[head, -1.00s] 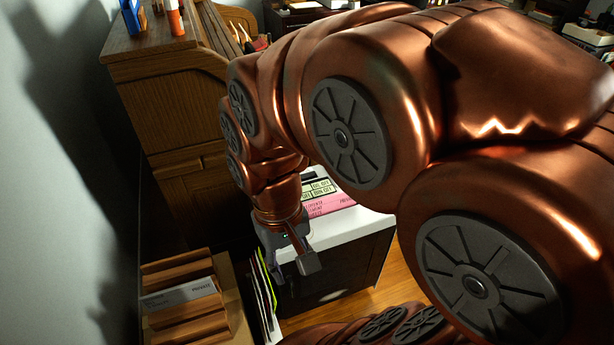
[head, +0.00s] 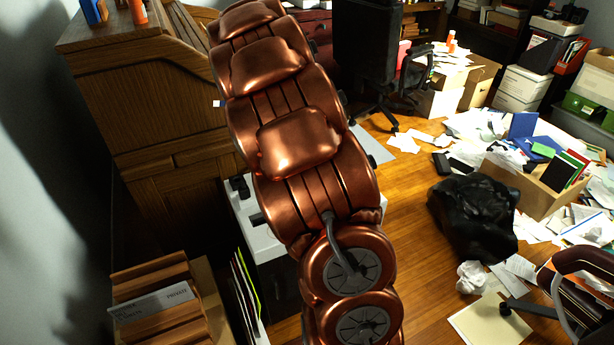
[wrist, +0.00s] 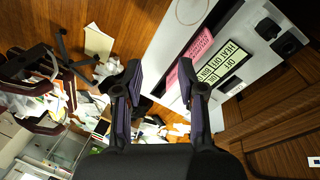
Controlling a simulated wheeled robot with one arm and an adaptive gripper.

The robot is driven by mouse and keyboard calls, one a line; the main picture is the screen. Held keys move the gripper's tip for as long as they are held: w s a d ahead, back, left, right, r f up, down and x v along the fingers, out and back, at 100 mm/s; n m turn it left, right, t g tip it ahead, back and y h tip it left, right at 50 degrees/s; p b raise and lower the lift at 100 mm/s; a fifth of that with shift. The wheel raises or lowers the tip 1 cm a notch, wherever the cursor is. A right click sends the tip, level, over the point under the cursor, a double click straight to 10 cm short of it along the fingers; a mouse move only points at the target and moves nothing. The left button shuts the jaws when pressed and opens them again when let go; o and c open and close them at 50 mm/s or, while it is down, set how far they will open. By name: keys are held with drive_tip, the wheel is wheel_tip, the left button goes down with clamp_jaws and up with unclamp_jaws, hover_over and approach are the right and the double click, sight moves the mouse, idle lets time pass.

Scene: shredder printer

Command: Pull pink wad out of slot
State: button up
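In the wrist view, my gripper (wrist: 160,82) is open, its two dark fingers wide apart with nothing visibly held between them. A pink piece with dark print (wrist: 197,44) lies along the top of the white machine (wrist: 228,40), beside a pale panel marked HEAT and OFF (wrist: 226,66). Its lower end passes close to the right fingertip; I cannot tell whether they touch. In the head view, the machine's white top (head: 262,238) shows only partly; my arm hides my gripper and the pink piece.
A wooden roll-top desk (head: 165,115) stands behind the machine. A wooden letter rack (head: 150,285) and upright folders (head: 245,295) stand at the front left. A black bag (head: 472,215), crumpled paper (head: 471,277) and loose sheets cover the floor at right.

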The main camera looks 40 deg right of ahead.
drive_tip(key=w+d+f+m+y+b, duration=0.1)
drive_tip(key=w+d+f+m+b, duration=0.15)
drive_tip(key=d+f, duration=0.5)
drive_tip(key=w+d+f+m+b, duration=0.2)
drive_tip(key=w+d+f+m, duration=0.2)
drive_tip(key=d+f, duration=0.4)
drive_tip(key=shift+n, duration=0.25)
drive_tip(key=shift+a+x, duration=0.3)
drive_tip(key=shift+x, duration=1.1)
drive_tip(key=shift+a+x, duration=0.25)
drive_tip(key=shift+x, duration=1.15)
drive_tip(key=shift+a+x, duration=0.3)
drive_tip(key=shift+x, duration=1.1)
clamp_jaws()
